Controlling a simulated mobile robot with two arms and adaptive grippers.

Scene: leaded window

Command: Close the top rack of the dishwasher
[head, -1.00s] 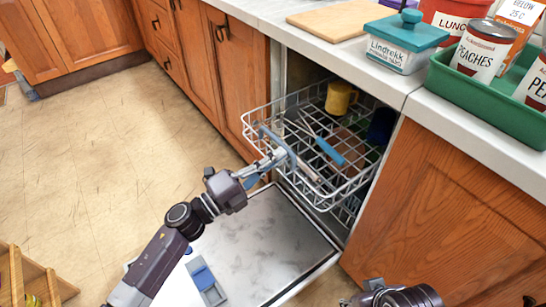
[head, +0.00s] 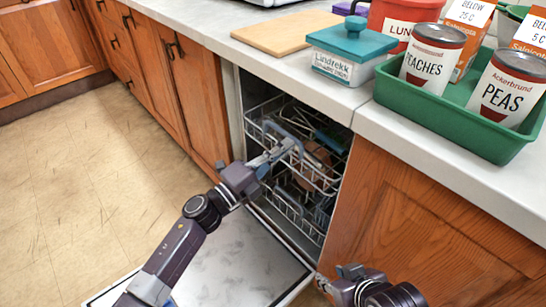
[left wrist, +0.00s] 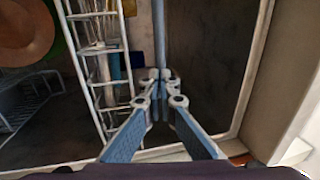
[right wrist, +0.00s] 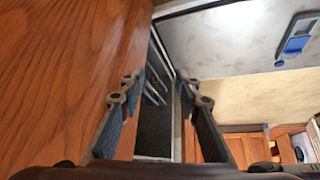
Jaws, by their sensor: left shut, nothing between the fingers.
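The dishwasher's top rack (head: 334,183) is a light wire basket at the upper part of the opening. It sits mostly inside the cavity, with its front near the opening. My left gripper (head: 287,152) is at the rack's front, its fingers shut and empty; I cannot tell whether they touch the wires. In the left wrist view its fingertips (left wrist: 157,78) are together beside white wires (left wrist: 100,60). My right gripper (head: 330,280) is low, right of the open door, away from the rack. In the right wrist view its fingers (right wrist: 157,92) are apart and empty.
The dishwasher door (head: 235,262) lies open and low under my left arm. A lower rack (head: 300,218) is inside. The counter above holds a cutting board (head: 285,32), a teal-lidded box (head: 345,68) and a green tray (head: 440,108) with cans. Wood cabinets flank the opening.

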